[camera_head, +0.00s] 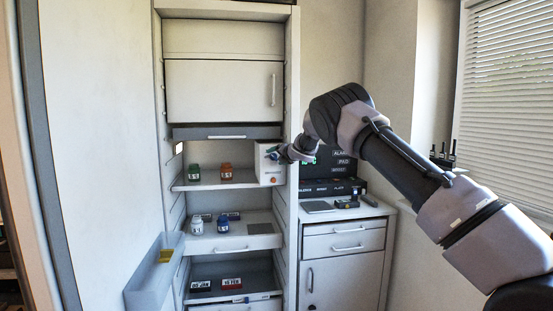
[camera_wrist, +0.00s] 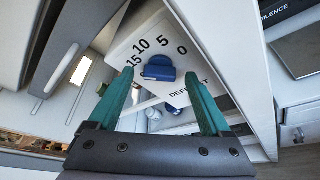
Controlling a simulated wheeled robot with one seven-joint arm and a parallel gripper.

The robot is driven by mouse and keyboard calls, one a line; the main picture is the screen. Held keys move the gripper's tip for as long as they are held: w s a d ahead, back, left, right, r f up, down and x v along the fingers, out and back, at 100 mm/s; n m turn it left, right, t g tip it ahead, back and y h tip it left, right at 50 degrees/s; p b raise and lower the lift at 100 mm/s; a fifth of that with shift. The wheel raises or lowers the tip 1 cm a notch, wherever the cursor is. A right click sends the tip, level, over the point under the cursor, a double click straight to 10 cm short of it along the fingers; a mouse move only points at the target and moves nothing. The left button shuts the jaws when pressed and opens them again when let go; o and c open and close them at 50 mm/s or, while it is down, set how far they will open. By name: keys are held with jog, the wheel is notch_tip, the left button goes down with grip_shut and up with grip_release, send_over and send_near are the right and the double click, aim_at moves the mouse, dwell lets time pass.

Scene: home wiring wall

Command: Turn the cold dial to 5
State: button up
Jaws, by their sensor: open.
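A white box (camera_head: 266,170) stands at the right end of the open middle shelf. In the wrist view its face (camera_wrist: 208,75) carries the numbers 15, 10, 5 and 0 in an arc, and partly hidden lettering starting "DEF". A blue dial (camera_wrist: 158,68) sits below these numbers; I cannot tell which number it points at. My gripper (camera_wrist: 160,75) is open, with one teal finger on each side of the blue dial; contact cannot be made out. In the head view my gripper (camera_head: 284,154) is at the box's front. An orange knob (camera_head: 273,179) is lower on the box.
Green (camera_head: 194,172) and orange (camera_head: 227,171) jars stand on the same shelf, left of the box. More jars stand on the shelf below. A dark labelled unit (camera_head: 330,187) stands on the right-hand cabinet. A grey-blue wall bin (camera_head: 150,285) is at lower left.

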jog(key=shift+w+a, duration=0.1)
jog(key=shift+w, duration=0.05)
grip_shut()
